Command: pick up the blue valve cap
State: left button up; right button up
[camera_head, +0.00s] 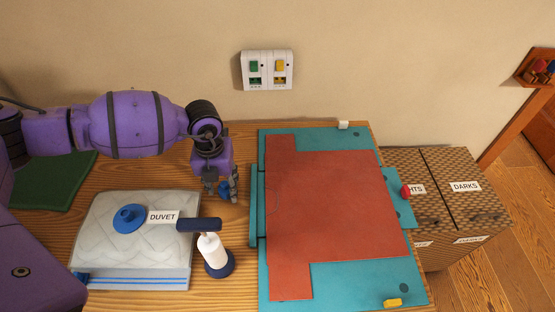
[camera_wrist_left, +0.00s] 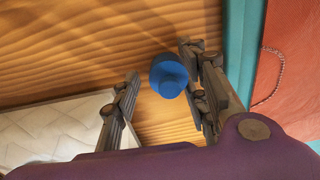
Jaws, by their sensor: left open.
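The blue valve cap (camera_head: 224,188) is on the wooden table top, beyond the duvet bag and left of the teal board. In the left wrist view the cap (camera_wrist_left: 168,76) lies between my left gripper's fingers, closer to the right finger. My left gripper (camera_head: 222,196) is open and points down over the cap; its fingers partly hide the cap in the head view. In the left wrist view the gripper (camera_wrist_left: 160,63) holds nothing. I cannot tell whether the right finger touches the cap. My right gripper is not in view.
A clear duvet bag (camera_head: 105,250) with a blue valve (camera_head: 129,218) lies at the left. A white hand pump (camera_head: 211,250) with a dark handle stands beside it. A teal board (camera_head: 385,281) with red cloth (camera_head: 335,215) fills the right side. Woven hampers (camera_head: 440,220) stand beyond.

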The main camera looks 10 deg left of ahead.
pick_arm(q)
jog(key=shift+c, duration=0.5)
jog(key=c, duration=0.7)
jog(key=shift+r, duration=0.1)
